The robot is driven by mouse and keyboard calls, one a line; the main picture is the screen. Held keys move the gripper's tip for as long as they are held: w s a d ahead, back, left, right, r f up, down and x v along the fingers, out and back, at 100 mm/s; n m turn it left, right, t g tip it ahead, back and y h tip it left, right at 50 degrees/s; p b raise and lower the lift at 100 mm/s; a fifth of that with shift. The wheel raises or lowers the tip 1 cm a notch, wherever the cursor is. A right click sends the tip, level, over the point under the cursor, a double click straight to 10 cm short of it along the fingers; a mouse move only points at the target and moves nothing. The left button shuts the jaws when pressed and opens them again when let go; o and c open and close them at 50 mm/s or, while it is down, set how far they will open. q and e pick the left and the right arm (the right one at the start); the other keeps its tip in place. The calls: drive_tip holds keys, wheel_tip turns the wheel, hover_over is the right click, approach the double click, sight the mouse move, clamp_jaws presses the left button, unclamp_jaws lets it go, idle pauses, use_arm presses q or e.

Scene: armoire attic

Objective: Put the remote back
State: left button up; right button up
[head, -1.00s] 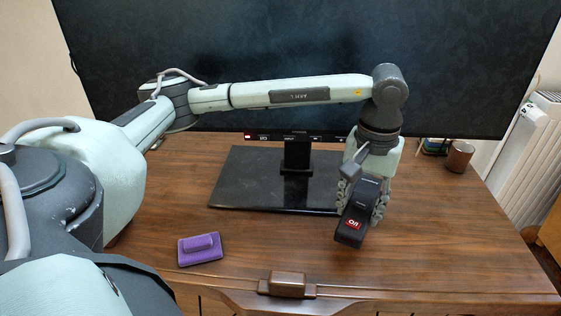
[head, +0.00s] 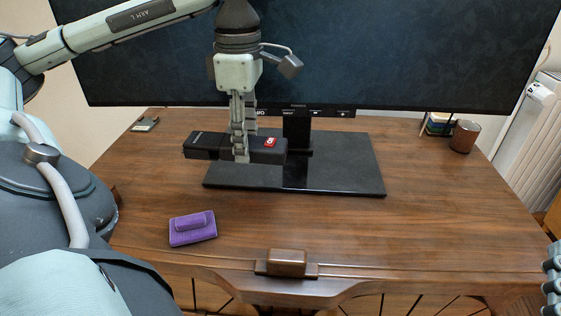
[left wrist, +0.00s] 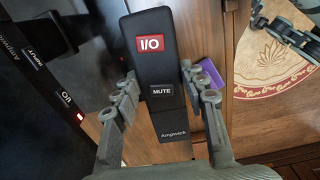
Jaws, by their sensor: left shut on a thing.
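The remote (head: 208,146) is a long black bar with a red I/O button, held level above the left part of the TV's black stand base (head: 340,178). My left gripper (head: 240,158) points down and is shut on the remote's middle. In the left wrist view the remote (left wrist: 152,62) lies between the fingers (left wrist: 155,105), with a MUTE key and brand lettering visible. The finger contact is partly hidden there. Part of my right gripper (head: 552,280) shows at the right edge; its jaw opening is unclear.
The large TV (head: 360,50) stands across the back of the wooden desk (head: 330,228). A purple block-shaped item (head: 192,228) lies front left. A brown cup (head: 464,136) and small items stand back right. A small item (head: 145,124) lies back left. The desk's front middle is clear.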

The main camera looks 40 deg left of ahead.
use_arm(q)
drive_tip(key=shift+a, duration=0.15)
drive_tip(key=shift+w+f+n, duration=0.1)
drive_tip(key=shift+w+n, duration=0.15)
drive_tip(key=shift+n, duration=0.05)
hover_over(292, 175)
wheel_tip(292, 175, down, 6)
drive_tip(key=shift+s+f, duration=0.1)
drive_tip(key=shift+f, duration=0.3)
wheel_tip(292, 175, down, 3)
drive_tip(key=shift+f, duration=0.35)
use_arm(e)
drive_tip(key=shift+s+r+t, duration=0.3)
drive_tip(key=shift+r+t, duration=0.4)
drive_tip(key=shift+r, duration=0.2)
